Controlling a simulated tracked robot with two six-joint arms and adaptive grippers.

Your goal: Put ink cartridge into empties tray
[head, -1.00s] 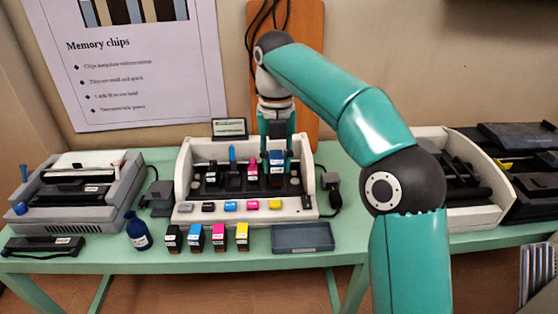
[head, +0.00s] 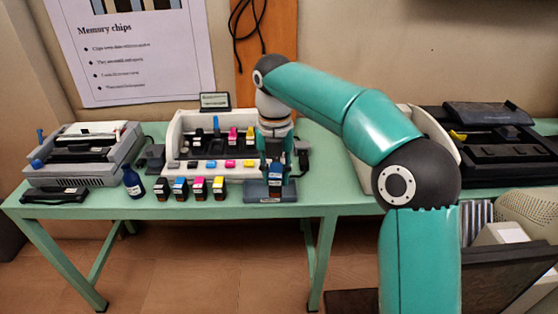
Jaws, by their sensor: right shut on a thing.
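My right gripper (head: 275,168) points down and is shut on an ink cartridge (head: 275,185) with a blue upper part and a dark lower body. The cartridge is upright over the grey-blue empties tray (head: 254,191) at the table's front edge, just right of the row of cartridges. I cannot tell whether its bottom touches the tray. The open white printer (head: 183,124) stands behind, with magenta and yellow cartridges in its carriage. My right arm hides the printer's right part. My left gripper is out of view.
Several loose cartridges (head: 190,188) stand left of the tray beside a dark blue bottle (head: 133,182). A grey printer (head: 84,154) is at the left. Another dark machine (head: 490,140) is at the right. The green table (head: 322,193) is bare right of the tray.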

